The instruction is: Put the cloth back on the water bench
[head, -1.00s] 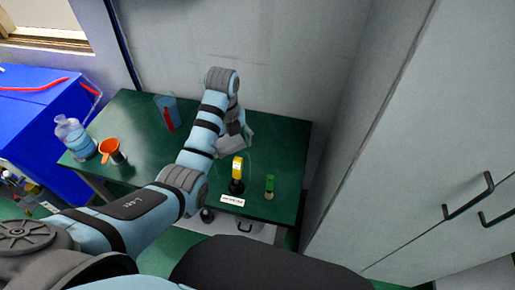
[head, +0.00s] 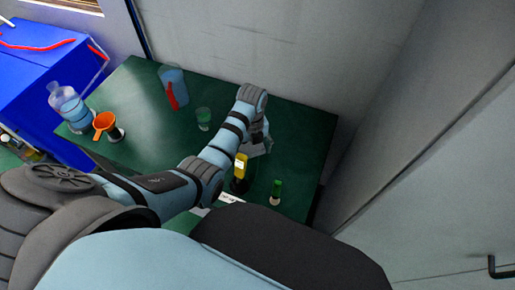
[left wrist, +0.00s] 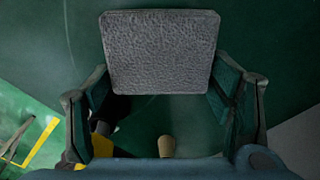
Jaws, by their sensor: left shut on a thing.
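My left gripper (head: 262,137) is over the right part of the green bench top (head: 307,125). In the left wrist view my left gripper (left wrist: 160,95) has its two fingers on either side of a grey, textured, flat cloth (left wrist: 160,50) and is shut on it. The cloth also shows in the head view as a pale patch (head: 255,150), partly hidden by the gripper. It is behind the yellow bottle. I cannot tell whether the cloth touches the bench. My right gripper is not in view.
A yellow bottle (head: 240,165) and a small green-topped bottle (head: 276,193) stand near the front. A grey wall is behind; cabinets are at right.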

